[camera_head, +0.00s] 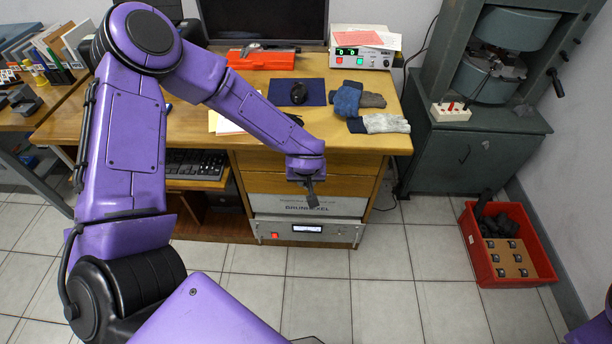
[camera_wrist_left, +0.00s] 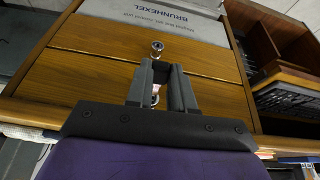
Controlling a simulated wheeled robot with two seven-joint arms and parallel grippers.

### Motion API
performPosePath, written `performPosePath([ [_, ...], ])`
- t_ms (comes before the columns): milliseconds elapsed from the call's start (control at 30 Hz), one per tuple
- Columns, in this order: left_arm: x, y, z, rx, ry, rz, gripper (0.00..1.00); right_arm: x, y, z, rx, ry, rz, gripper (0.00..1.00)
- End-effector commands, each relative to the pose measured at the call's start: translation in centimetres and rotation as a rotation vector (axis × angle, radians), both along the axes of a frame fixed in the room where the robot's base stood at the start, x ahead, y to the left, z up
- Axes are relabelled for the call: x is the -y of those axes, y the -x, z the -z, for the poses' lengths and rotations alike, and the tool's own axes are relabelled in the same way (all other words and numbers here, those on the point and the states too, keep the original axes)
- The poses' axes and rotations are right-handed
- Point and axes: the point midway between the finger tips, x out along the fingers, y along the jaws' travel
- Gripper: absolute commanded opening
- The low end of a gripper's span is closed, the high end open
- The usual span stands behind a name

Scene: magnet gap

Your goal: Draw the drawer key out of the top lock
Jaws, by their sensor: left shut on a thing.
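My left gripper (camera_head: 312,194) is in front of the wooden drawer fronts of the desk, fingers pointing down in the head view. In the left wrist view, which shows the desk upside down, the gripper (camera_wrist_left: 161,75) is shut on a small silver piece, which looks like the drawer key (camera_wrist_left: 155,92). The fingers hide most of the key and the top lock, so I cannot tell whether the key is in the lock. A round metal lock (camera_wrist_left: 157,47) shows on the other drawer front, just beyond the fingertips. My right gripper is out of view.
The desk top (camera_head: 395,95) holds gloves (camera_head: 380,124), a blue mat (camera_head: 314,88) and a power supply (camera_head: 361,58). A white instrument (camera_head: 308,229) sits below the drawers. A red crate (camera_head: 487,272) stands on the floor at right. The floor before the desk is clear.

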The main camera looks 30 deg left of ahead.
Motion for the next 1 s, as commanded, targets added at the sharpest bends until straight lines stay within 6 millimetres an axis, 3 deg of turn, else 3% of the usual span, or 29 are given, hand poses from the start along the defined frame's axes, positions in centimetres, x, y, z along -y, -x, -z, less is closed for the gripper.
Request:
performPosePath([
  [433,1.3,2.2,-2.2,-0.001,0.0,-0.001,0.02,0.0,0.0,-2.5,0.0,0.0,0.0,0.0],
  [1000,1.5,2.5,-2.2,0.0,0.0,-0.001,0.02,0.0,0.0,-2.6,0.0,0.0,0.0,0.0],
])
